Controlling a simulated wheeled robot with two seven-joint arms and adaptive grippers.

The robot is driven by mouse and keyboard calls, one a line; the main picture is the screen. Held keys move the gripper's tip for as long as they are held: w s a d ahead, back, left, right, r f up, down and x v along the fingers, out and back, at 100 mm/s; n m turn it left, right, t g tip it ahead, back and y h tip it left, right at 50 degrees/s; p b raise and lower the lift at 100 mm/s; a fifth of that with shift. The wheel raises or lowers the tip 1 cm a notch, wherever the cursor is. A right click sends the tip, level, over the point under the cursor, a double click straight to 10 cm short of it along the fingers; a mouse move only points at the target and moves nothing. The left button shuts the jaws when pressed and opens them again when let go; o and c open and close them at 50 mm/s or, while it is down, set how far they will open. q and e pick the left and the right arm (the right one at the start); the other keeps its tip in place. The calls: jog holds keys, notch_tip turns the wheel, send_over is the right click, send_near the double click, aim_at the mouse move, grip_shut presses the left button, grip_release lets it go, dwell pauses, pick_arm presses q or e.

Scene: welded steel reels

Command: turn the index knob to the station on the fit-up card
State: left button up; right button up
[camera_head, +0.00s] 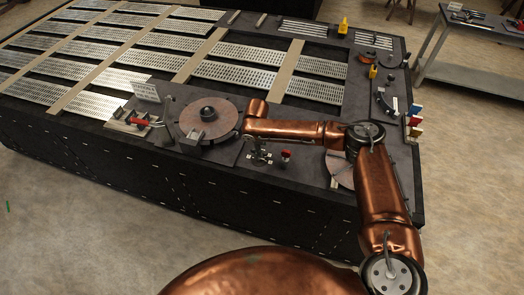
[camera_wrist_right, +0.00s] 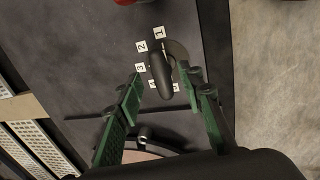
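The index knob (camera_wrist_right: 160,72) is a dark elongated handle in the right wrist view. Small white number plates (camera_wrist_right: 141,46) curve around its left side; 1, 2 and 3 are readable, the lower ones partly covered. My left gripper is out of view.
A round turntable (camera_head: 190,120) with a dark hub lies left of my right gripper. A red knob (camera_head: 286,154) stands just right of it. A red-handled clamp (camera_head: 138,122) is further left. Slotted steel panels (camera_head: 240,72) cover the bench behind.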

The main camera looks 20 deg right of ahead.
jog(key=shift+w+d+f, duration=0.1)
jog(key=shift+w+f, duration=0.05)
jog(key=shift+f, duration=0.7)
jog(key=shift+w+d+f, duration=0.1)
jog(key=shift+w+f, duration=0.05)
jog(key=shift+f, duration=0.7)
jog(key=shift+c, duration=0.7)
grip_shut()
